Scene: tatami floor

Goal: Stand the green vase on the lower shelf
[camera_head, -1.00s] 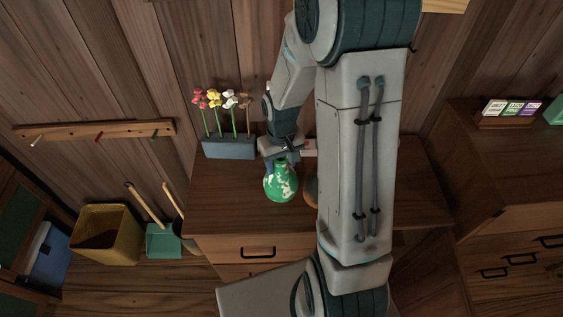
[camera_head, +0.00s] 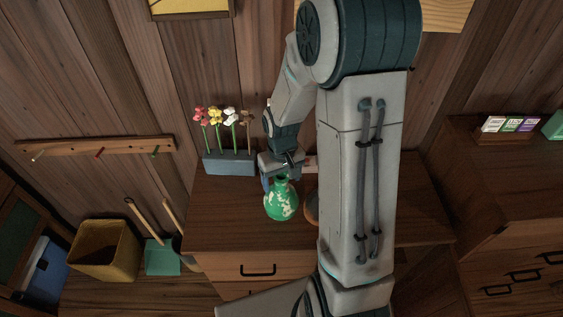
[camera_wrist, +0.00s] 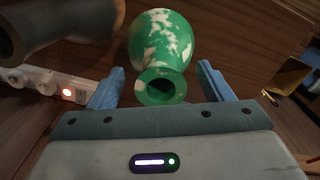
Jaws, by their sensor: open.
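The green vase (camera_head: 281,204) with white patches stands upright on the top of a brown chest of drawers (camera_head: 215,215). My gripper (camera_head: 281,174) is at the vase's neck, on the far side of it in the head view. In the wrist view, my gripper (camera_wrist: 160,68) is open, with one blue finger on each side of the vase (camera_wrist: 160,40). The vase's mouth lies between the fingers, with a gap visible on both sides. I cannot make out a lower shelf in either view.
A brown rounded pot (camera_head: 311,208) stands just right of the vase, partly behind my arm. A white power strip (camera_wrist: 45,82) with a red light lies near my left finger. A grey-blue planter of flowers (camera_head: 229,162) stands behind left. A yellow bin (camera_head: 104,262) is on the floor.

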